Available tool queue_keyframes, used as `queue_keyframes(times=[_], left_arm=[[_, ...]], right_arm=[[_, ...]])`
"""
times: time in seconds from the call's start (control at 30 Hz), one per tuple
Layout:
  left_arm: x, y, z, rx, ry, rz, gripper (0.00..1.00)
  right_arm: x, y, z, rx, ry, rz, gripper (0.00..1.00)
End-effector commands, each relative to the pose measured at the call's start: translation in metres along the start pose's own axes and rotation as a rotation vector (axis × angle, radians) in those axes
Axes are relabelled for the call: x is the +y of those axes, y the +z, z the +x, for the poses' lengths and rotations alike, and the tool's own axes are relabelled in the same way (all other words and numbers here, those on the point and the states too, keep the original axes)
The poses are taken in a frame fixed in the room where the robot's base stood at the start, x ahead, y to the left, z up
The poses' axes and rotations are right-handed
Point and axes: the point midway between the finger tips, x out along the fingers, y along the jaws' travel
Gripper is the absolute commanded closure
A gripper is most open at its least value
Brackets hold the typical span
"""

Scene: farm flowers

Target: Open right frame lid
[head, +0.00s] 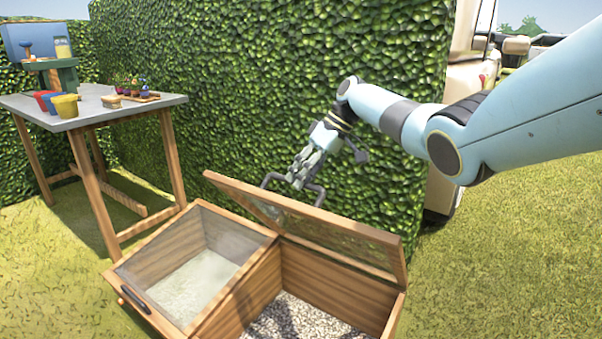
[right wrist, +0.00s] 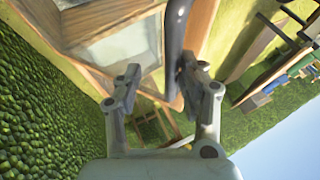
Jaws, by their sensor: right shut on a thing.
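The right frame lid (head: 320,233), a wooden frame with a glass pane, stands raised and steeply tilted over the right compartment of the wooden cold frame (head: 252,300). My right gripper (head: 299,175) is at the dark handle (head: 317,193) on the lid's far side and is shut on it. In the right wrist view the dark bar (right wrist: 173,45) runs between the fingers of my right gripper (right wrist: 161,72), close to the right finger. The left lid (head: 195,262), glazed with a dark handle at its front, lies closed. My left gripper is not in view.
The open right compartment holds grey gravel (head: 300,320). A grey-topped table (head: 90,115) with coloured pots and small plants stands at the left. A tall green hedge (head: 250,90) rises close behind the frame. Grass to the right of the frame is clear.

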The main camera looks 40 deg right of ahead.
Motion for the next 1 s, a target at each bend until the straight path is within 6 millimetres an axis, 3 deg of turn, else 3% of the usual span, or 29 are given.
queue_keyframes(times=[0.1,0.73,0.87,1.0], left_arm=[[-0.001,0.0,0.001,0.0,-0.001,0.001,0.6],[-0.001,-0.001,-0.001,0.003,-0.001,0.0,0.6],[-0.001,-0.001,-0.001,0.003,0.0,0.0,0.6],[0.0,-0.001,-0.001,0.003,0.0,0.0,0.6]], right_arm=[[0.004,0.005,0.003,-0.01,0.008,0.007,0.62],[0.0,0.0,-0.001,-0.003,0.002,0.0,0.62],[0.001,0.0,-0.014,-0.003,0.004,0.0,0.62],[0.001,0.0,-0.043,-0.002,0.006,0.0,0.62]])
